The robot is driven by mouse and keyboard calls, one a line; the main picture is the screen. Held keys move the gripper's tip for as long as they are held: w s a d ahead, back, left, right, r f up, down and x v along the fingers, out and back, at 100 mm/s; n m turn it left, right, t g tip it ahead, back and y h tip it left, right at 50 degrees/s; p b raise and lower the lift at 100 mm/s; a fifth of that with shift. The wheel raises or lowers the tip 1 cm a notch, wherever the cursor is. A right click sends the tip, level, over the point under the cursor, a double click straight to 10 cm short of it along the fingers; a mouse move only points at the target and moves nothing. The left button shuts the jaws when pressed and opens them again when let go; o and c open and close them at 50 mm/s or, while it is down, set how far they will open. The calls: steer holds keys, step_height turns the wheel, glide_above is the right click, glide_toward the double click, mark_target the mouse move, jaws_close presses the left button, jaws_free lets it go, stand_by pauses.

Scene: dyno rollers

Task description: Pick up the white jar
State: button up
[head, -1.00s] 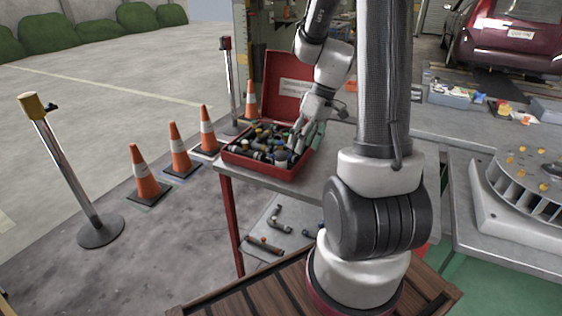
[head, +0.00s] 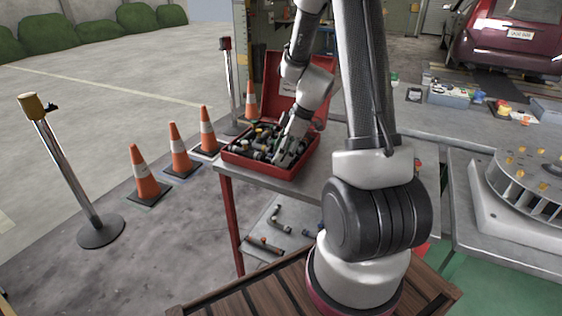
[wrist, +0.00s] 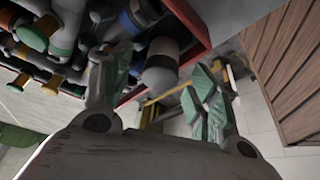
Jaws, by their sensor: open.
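A pale grey-white jar (wrist: 160,72) with a darker band shows in the wrist view, at the edge of the open red case (wrist: 195,22). My gripper (wrist: 159,62) is open, its green-padded fingers apart, one on each side of the jar in the picture. I cannot tell whether either finger touches it. In the head view my gripper (head: 284,159) reaches down into the front right part of the red case (head: 262,172) and covers the jar there.
Several dark fittings and pipe pieces (head: 246,146) fill the case beside the jar. The case lid stands open behind. The case sits on a grey table (head: 318,178) with bent pipes (head: 265,245) on its lower shelf. Orange cones (head: 147,176) stand on the floor to the left.

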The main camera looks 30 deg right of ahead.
steer(key=shift+a+f, duration=0.1)
steer(key=shift+f, duration=0.1)
steer(key=c, duration=1.2)
steer(key=shift+r, duration=0.1)
step_height(320, 180, up, 9)
steer(key=shift+f, duration=0.2)
steer(key=shift+d+r+n, duration=0.15)
steer(key=shift+d+n, duration=0.1)
steer(key=shift+n, duration=0.25)
steer(key=shift+s+d+n+g, duration=0.2)
steer(key=shift+n+g, duration=0.3)
steer(key=shift+n, duration=1)
steer(key=shift+s+d+f, duration=0.1)
steer(key=shift+d+f, duration=0.05)
steer(key=shift+f, duration=1.4)
steer(key=shift+s+d+f, duration=0.1)
steer(key=shift+f, duration=1.45)
